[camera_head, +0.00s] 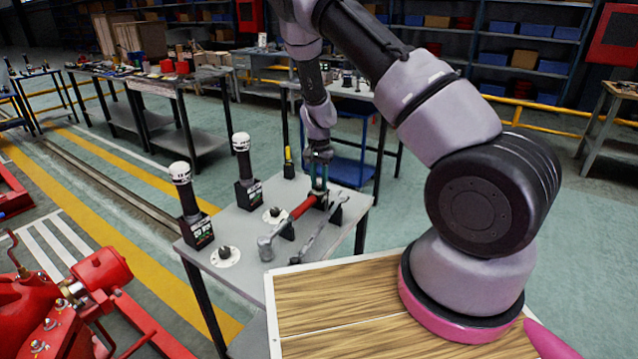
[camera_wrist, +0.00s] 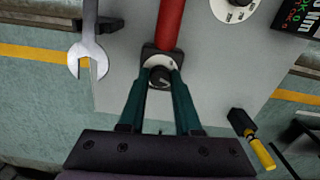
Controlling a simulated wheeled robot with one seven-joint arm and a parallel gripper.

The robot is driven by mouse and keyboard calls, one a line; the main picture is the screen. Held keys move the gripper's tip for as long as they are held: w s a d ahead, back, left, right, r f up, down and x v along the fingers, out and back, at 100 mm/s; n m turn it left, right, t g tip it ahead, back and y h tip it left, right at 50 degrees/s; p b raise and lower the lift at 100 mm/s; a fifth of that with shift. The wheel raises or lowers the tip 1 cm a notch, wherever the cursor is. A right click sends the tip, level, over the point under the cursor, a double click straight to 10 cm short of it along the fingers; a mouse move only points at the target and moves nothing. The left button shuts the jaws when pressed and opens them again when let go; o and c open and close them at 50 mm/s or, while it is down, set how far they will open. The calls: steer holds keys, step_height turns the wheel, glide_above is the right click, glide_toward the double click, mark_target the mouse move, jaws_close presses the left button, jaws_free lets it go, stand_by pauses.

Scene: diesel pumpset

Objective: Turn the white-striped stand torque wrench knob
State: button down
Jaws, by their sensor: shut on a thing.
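The red-handled torque wrench (camera_head: 303,207) lies across black stands on the grey table (camera_head: 240,222), its silver head toward the table's near side. The wrist view shows its red handle (camera_wrist: 170,24) and, at the handle's end, a dark round knob (camera_wrist: 159,77) with a pale ring and mark. My gripper (camera_head: 318,187) points down over that end of the wrench. Its green fingers, also in the wrist view (camera_wrist: 160,74), are closed in on both sides of the knob. A white stripe on the stand cannot be made out.
A second, grey wrench (camera_head: 322,226) lies close beside it on the right. Two black units with white tops (camera_head: 185,200) (camera_head: 243,170) and dials (camera_head: 225,254) are at the left. A yellow-handled tool (camera_wrist: 262,152) stands near the far edge.

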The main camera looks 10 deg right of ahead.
mark_target(319, 186)
steer(key=c, duration=0.6)
jaws_free()
step_height(319, 186, up, 11)
